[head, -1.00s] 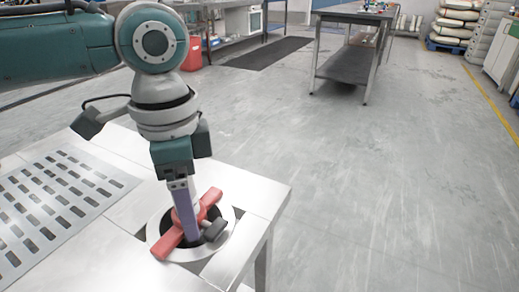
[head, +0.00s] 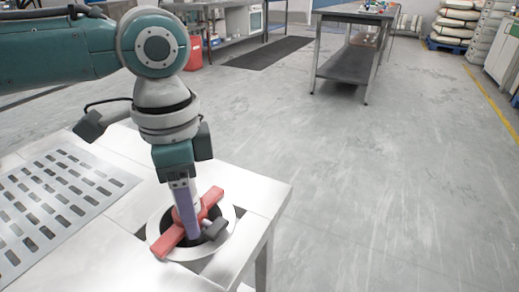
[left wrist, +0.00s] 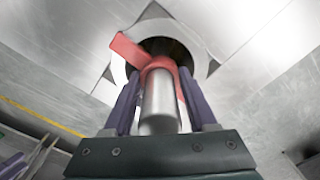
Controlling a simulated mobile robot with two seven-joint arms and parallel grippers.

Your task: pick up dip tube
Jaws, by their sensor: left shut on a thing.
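A silver-grey tube (left wrist: 160,104), which I take to be the dip tube, stands between the purple fingers of my left gripper (left wrist: 160,84) in the left wrist view. My left gripper (head: 188,236) points down and is shut on this tube. The tube rises from a red holder (left wrist: 128,48) with a ring around it. In the head view the red bar (head: 168,243) lies across a round opening, and the fingers hide most of the tube. The tube's lower end is hidden. My right gripper is not in view.
The opening has a pale round rim (head: 229,236) set in a metal table (head: 262,196). A slotted metal plate (head: 60,195) lies to the left. Open floor (head: 380,200) lies to the right, with another table (head: 350,62) farther back.

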